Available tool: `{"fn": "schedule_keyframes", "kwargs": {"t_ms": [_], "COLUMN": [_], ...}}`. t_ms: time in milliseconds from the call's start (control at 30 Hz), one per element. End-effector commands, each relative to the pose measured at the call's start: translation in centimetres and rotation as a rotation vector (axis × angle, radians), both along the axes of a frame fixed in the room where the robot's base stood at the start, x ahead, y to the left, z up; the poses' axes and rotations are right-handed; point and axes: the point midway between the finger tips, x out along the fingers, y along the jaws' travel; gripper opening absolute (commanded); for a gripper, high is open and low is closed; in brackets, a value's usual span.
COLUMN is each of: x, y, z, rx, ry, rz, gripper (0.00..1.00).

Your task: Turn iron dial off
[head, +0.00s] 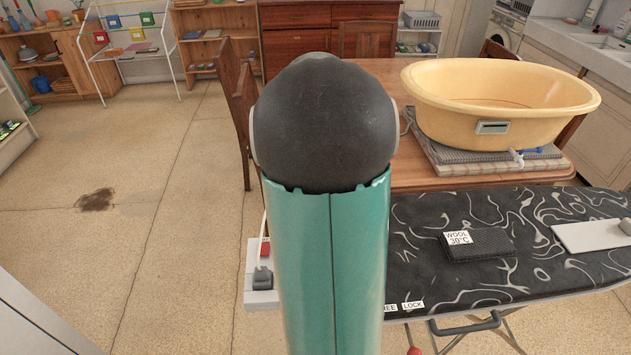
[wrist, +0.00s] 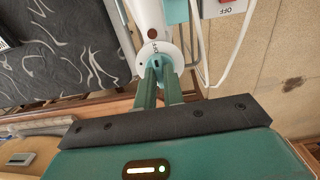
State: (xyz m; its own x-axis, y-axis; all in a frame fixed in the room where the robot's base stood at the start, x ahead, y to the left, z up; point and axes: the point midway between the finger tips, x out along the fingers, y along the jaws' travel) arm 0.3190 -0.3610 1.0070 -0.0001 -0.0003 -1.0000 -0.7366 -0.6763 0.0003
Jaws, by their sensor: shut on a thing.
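In the wrist view the white iron (wrist: 148,22) is at the top middle, beside the dark patterned ironing board cover. Its round white dial (wrist: 153,57), with small dark markings, is at the end nearest my gripper. My gripper (wrist: 160,74) has its two green fingers close together at the dial, shut on it. The fingertips hide part of the dial, and I cannot read its setting. In the head view my arm covers the middle, and the iron and my gripper are hidden behind it.
The ironing board (head: 400,235) carries a dark folded cloth (head: 478,244) labelled WOOL 30°C and a pale plate (head: 595,236). A socket strip (head: 259,292) with a plug sits at its left end. A yellow tub (head: 500,95) stands on the table behind. Floor at left is mostly clear.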

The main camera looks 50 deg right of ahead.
Motion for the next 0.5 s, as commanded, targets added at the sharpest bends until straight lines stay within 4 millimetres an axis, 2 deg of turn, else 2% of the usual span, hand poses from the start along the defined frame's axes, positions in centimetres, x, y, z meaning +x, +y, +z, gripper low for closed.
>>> {"fn": "schedule_keyframes", "kwargs": {"t_ms": [500], "x": [0.04], "y": [0.02], "z": [0.04], "rx": [0.000], "ry": [-0.001], "rz": [-0.034], "gripper": [0.00]}}
